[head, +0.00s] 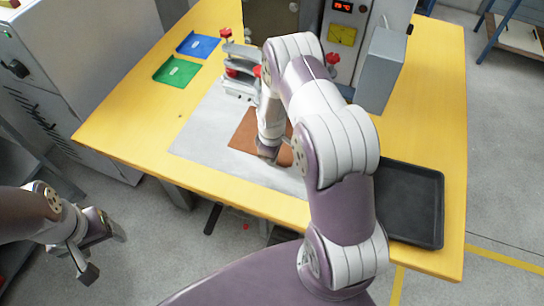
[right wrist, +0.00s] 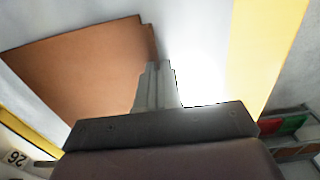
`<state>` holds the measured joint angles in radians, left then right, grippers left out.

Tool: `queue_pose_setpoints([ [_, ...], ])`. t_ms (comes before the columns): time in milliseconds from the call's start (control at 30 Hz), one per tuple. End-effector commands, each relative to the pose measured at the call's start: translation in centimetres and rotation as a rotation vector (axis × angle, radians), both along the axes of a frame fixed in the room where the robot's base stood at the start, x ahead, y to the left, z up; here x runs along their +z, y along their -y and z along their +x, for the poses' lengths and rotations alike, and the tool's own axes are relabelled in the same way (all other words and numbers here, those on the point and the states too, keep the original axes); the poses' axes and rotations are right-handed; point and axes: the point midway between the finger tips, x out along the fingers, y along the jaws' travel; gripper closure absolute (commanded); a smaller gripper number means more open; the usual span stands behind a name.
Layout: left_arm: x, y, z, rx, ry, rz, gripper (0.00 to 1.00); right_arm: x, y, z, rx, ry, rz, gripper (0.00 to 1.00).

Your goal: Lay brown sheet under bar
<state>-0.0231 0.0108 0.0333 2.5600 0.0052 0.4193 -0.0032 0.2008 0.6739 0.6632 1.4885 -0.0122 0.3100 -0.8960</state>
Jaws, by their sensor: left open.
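The brown sheet (head: 246,134) lies on a pale grey mat (head: 205,138) in front of the welder, beside and partly behind my right arm. Its near right part looks raised and curved by my right gripper (head: 268,157). The right wrist view shows the brown sheet (right wrist: 80,70) flat and wide, its edge running to the close-set right fingers (right wrist: 158,75), which look shut on it. The grey bar (head: 242,84) with red knobs stands at the sheet's far side, partly hidden by my right arm. My left gripper (head: 92,250) is open and empty over the floor.
A green piece (head: 176,72) and a blue piece (head: 198,45) lie at the table's far left. A black tray (head: 410,203) lies at the right. A grey box (head: 381,70) stands beside the welder's display. The yellow table (head: 130,120) is clear at the left.

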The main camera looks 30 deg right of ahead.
Motion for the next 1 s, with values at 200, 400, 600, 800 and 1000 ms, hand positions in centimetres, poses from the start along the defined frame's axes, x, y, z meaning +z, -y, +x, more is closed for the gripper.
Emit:
queue_pose_setpoints([
  [200,-0.1,0.0,0.0,0.000,0.000,0.000,0.30,-0.2,0.0,0.0,0.000,0.000,0.000,1.00],
  [400,0.0,0.0,0.0,0.000,0.000,0.000,0.30,-0.2,0.0,0.0,0.000,0.000,0.000,0.89],
  [600,0.0,0.0,0.0,0.000,0.000,0.000,0.30,-0.2,0.0,0.0,0.000,0.000,0.000,0.66],
  [800,0.1,0.0,0.0,0.000,0.000,0.000,0.30,-0.1,0.0,0.0,0.000,0.000,0.000,0.66],
  [1000,1.2,0.0,0.0,0.000,0.000,0.000,0.30,1.2,0.0,0.0,0.000,0.000,0.000,0.66],
])
